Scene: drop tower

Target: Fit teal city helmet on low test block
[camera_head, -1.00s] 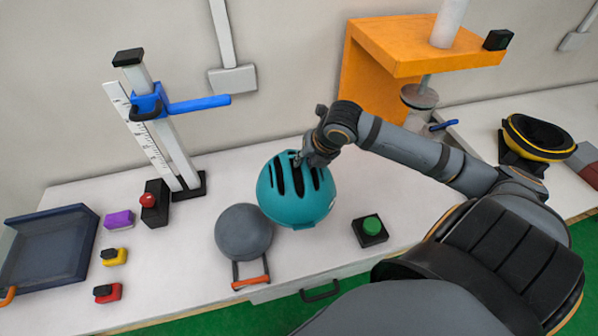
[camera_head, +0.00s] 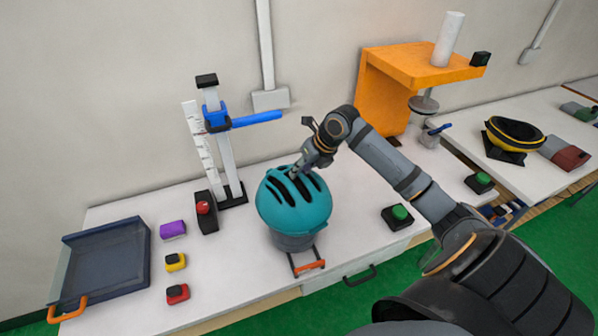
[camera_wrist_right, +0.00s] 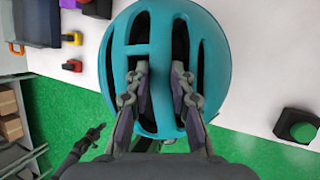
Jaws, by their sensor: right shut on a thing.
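The teal city helmet (camera_head: 294,207) sits over the grey low test block (camera_head: 292,242), whose lower part shows beneath the rim. I cannot tell whether the helmet rests fully on it. My right gripper (camera_head: 303,170) is at the top of the helmet, with its fingers in the vents. In the right wrist view the two fingers (camera_wrist_right: 157,88) are shut on the helmet's rib between dark vent slots. The block is hidden under the helmet in that view. My left gripper is not in the head view; a dark arm part shows at the lower left of the wrist view.
A height gauge with a blue arm (camera_head: 258,119) stands behind left. A green button (camera_head: 398,216) is to the right. A dark tray (camera_head: 108,260) and small coloured blocks lie left. An orange stand (camera_head: 380,85) is behind right. A yellow-black helmet (camera_head: 515,133) lies on the far table.

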